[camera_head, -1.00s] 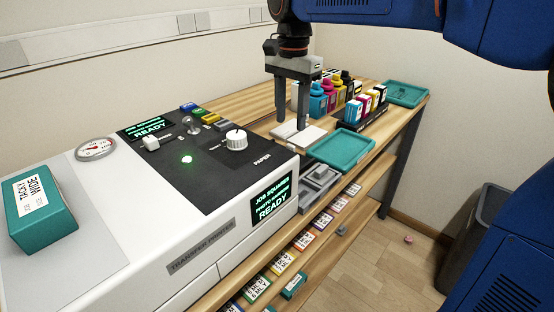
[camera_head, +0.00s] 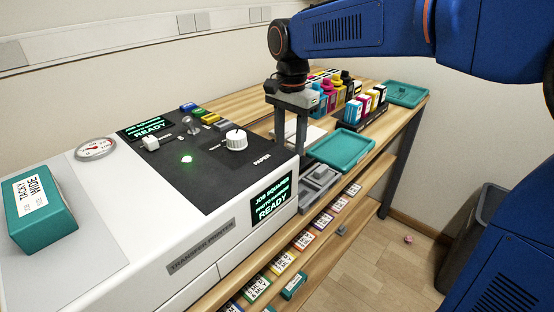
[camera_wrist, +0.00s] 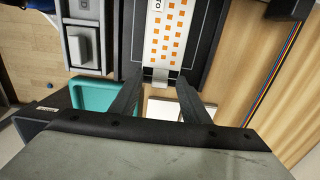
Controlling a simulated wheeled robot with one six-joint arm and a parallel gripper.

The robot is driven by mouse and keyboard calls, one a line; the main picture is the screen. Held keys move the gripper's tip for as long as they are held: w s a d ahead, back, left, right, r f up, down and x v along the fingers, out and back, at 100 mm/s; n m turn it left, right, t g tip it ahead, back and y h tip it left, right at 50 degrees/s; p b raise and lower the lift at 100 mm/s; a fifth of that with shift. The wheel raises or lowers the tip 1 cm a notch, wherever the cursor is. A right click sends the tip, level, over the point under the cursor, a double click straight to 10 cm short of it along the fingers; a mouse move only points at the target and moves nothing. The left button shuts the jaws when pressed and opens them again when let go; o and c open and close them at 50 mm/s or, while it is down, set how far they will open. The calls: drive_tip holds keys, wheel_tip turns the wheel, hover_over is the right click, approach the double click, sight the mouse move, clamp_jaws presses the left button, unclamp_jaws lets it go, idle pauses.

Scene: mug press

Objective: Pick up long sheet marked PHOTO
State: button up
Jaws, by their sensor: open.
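A long white sheet with orange squares (camera_wrist: 168,38) lies on a dark tray in the wrist view. The sheet is hidden in the head view. I cannot tell the height gap. In the head view my gripper (camera_head: 290,142) hangs fingers down just beyond the printer's far end.
The white transfer printer (camera_head: 205,250) fills the front left. A teal tray (camera_head: 342,165) and a grey unit (camera_head: 318,180) stand right of my gripper. Ink bottles (camera_head: 328,92) and cartridges (camera_head: 366,105) stand behind. A white pad (camera_wrist: 165,112) lies beneath the fingers.

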clamp_jaws()
drive_tip(key=shift+r, duration=0.1)
